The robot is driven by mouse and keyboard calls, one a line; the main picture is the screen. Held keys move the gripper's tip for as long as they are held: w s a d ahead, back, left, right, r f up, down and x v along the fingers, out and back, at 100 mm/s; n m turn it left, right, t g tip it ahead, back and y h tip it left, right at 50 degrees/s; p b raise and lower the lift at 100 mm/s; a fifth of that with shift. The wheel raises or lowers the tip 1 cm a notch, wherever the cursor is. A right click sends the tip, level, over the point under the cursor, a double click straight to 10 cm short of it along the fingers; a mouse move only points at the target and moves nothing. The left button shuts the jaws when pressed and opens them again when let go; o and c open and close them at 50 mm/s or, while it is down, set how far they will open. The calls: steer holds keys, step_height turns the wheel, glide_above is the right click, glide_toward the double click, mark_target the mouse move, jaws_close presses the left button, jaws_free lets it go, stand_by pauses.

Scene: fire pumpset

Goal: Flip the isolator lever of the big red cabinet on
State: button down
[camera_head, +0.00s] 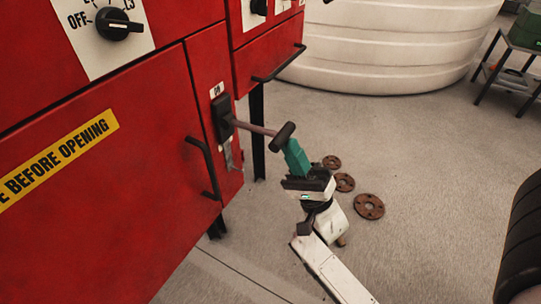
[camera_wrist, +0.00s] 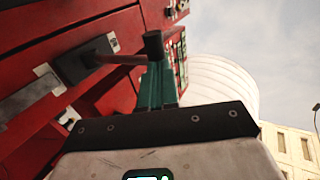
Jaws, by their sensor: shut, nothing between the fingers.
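The big red cabinet (camera_head: 120,195) fills the left of the head view. Its isolator lever (camera_head: 284,131) has a black base on the cabinet's side panel and a reddish rod ending in a black cross handle. The rod juts out roughly level, below the "ON" label (camera_head: 217,90). My gripper (camera_head: 291,147), with teal fingers, is shut and empty just below the handle. In the wrist view the handle (camera_wrist: 153,44) sits right at the teal fingertips (camera_wrist: 153,75). I cannot tell whether they touch.
A black door handle (camera_head: 205,165) juts from the cabinet beside the lever. Several rusty flanges (camera_head: 369,206) lie on the floor behind my gripper. A white tank (camera_head: 390,45) and a dark metal stand (camera_head: 510,70) are at the back. The floor between is open.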

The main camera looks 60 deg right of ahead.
step_height(320, 180, up, 8)
steer(key=g+p, duration=0.6)
steer(key=p, duration=1.1)
steer(key=shift+w, duration=0.45)
steer(key=shift+w+r, duration=0.1)
steer(key=shift+r, duration=0.2)
steer(key=shift+a, duration=0.1)
